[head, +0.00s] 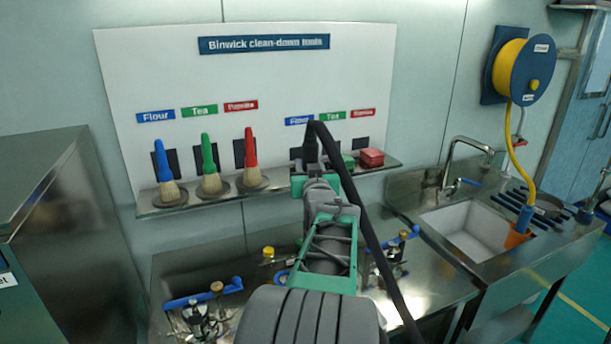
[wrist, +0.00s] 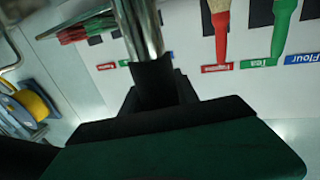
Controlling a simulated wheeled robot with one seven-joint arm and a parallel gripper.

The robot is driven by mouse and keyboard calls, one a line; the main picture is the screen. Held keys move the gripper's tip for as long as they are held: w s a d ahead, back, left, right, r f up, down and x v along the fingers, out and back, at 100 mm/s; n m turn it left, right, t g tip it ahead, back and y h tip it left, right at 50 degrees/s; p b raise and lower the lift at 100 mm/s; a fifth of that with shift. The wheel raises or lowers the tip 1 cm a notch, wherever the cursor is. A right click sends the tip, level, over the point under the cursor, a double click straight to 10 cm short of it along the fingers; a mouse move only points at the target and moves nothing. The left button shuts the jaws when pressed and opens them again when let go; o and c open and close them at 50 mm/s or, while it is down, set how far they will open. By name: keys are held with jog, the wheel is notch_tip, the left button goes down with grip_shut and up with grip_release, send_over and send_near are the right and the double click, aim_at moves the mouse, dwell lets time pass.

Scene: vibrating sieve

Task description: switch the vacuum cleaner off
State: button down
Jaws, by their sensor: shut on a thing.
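No body or switch of the vacuum cleaner shows in either view. My gripper (head: 312,165) is at the shelf, in front of the white board, partly hidden by my own arm in the head view. In the wrist view my gripper (wrist: 153,85) has its dark jaws shut on a shiny metal tube (wrist: 138,25), which runs up out of the picture. A black hose (head: 368,230) arches from the gripper end and runs down along the right of my arm, out at the bottom. I cannot tell for sure whether tube and hose are one piece.
Blue (head: 161,160), green (head: 208,153) and red (head: 250,147) brushes stand on the shelf (head: 190,207). A red block (head: 371,157) sits at its right. Below are clamps with blue handles (head: 203,294). A sink (head: 463,232) and hose reel (head: 513,70) are right; a steel cabinet (head: 40,190) is left.

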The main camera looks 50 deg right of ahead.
jog(key=f, duration=0.1)
jog(key=w+f, duration=0.1)
jog(key=f, duration=0.1)
jog(key=f+p, duration=0.1)
jog(key=shift+w+d+f, duration=0.2)
jog(key=shift+d+f, duration=0.1)
jog(key=shift+f, duration=0.1)
jog(key=shift+f+b, duration=0.2)
jog(key=shift+b, duration=0.15)
jog(key=c, duration=0.9)
grip_release()
